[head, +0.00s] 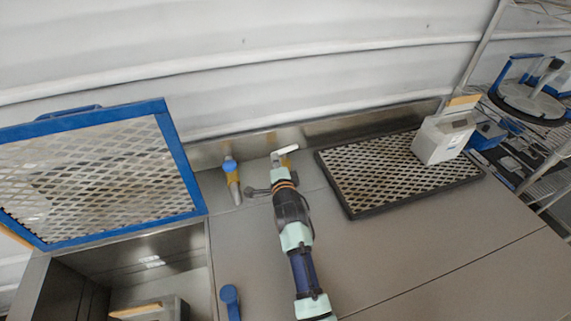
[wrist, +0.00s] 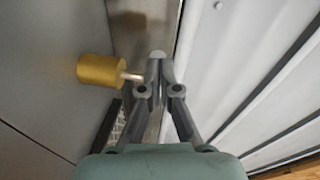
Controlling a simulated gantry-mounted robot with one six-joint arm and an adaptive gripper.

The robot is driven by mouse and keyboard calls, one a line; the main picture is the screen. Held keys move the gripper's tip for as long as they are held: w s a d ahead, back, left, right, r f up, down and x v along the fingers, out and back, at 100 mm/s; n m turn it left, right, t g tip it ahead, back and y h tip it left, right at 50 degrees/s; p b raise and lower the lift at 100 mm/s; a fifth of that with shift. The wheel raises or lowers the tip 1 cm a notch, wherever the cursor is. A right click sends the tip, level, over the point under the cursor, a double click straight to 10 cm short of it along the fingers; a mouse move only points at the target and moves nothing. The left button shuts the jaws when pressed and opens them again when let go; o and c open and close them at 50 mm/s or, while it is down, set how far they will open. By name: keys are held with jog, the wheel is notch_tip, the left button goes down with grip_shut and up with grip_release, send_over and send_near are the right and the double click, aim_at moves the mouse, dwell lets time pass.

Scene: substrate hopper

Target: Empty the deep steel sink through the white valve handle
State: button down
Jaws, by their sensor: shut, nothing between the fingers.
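The deep steel sink (head: 118,262) is at the lower left of the head view, below a raised mesh lid. The white valve handle (head: 287,149) stands near the back wall, just beyond the end of my arm. Its valve is partly hidden by my gripper (head: 277,159). In the wrist view my gripper (wrist: 158,66) is shut with nothing held. A brass cylinder (wrist: 100,70) with a thin pale stem is left of the fingertips, the stem's end close to them. Whether they touch the stem or the handle I cannot tell.
A valve with a blue handle (head: 230,165) stands left of my gripper. Another blue handle (head: 230,297) is near the front edge. The blue-framed mesh lid (head: 182,165) stands raised. A dark-framed mesh (head: 345,207) bears a white box (head: 443,138). The right front counter is clear.

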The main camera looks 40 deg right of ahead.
jog(key=shift+w+a+b, duration=0.1)
jog(key=shift+w+b, duration=0.25)
jog(key=shift+w, duration=0.15)
dwell(0.4)
jog(key=s+a+r+p, duration=0.2)
jog(key=s+a+p, duration=0.2)
jog(key=s+a, duration=0.3)
jog(key=a, duration=0.3)
jog(key=shift+s+a, duration=0.25)
jog(key=shift+s, duration=0.15)
